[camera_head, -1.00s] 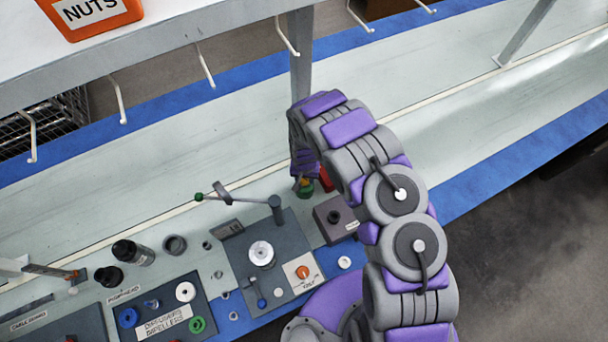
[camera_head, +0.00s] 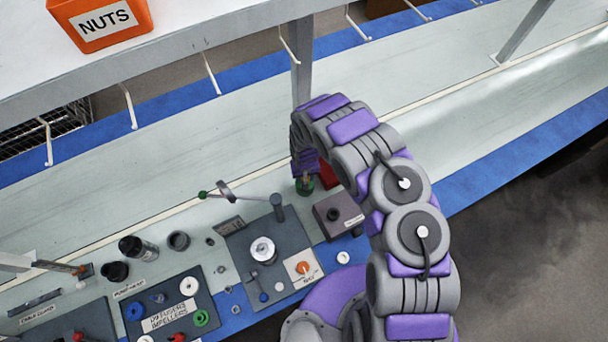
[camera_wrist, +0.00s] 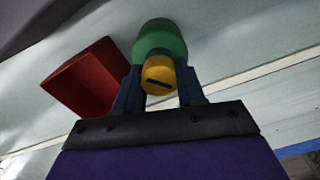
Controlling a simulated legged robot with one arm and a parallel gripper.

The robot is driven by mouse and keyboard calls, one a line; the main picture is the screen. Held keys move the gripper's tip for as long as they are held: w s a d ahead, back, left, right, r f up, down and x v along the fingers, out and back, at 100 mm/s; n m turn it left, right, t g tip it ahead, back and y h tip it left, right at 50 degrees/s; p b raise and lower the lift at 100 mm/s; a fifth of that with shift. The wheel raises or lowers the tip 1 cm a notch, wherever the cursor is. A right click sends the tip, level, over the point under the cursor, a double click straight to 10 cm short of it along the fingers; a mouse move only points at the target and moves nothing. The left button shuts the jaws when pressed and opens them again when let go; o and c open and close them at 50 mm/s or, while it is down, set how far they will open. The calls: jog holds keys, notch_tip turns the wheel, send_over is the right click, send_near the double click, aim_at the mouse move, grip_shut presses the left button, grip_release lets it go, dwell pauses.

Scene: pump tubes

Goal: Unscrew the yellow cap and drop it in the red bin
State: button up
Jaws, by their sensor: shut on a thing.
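The yellow cap (camera_wrist: 158,76), with a dark slot in its face, sits between the two blue fingers of my gripper (camera_wrist: 158,88) in the wrist view. My gripper is shut on it. A green cylinder (camera_wrist: 159,38) lies directly beyond the cap, in line with it. I cannot tell whether the cap and the cylinder are still joined. The red bin (camera_wrist: 88,78) is open and just left of the fingers in the wrist view. In the head view, the green piece (camera_head: 305,186) shows under my gripper, and the bin (camera_head: 327,176) is partly hidden by my arm.
A dark grey box (camera_head: 337,213) stands close to the green piece. A shelf post (camera_head: 301,62) rises behind my arm. The bench at right is clear.

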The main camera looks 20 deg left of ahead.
jog(key=shift+d+r+n+p, duration=0.1)
jog(key=shift+n+p, duration=1)
jog(key=shift+n, duration=0.6)
jog(key=shift+n+p, duration=0.8)
jog(key=shift+n, duration=1)
jog(key=o, duration=0.9)
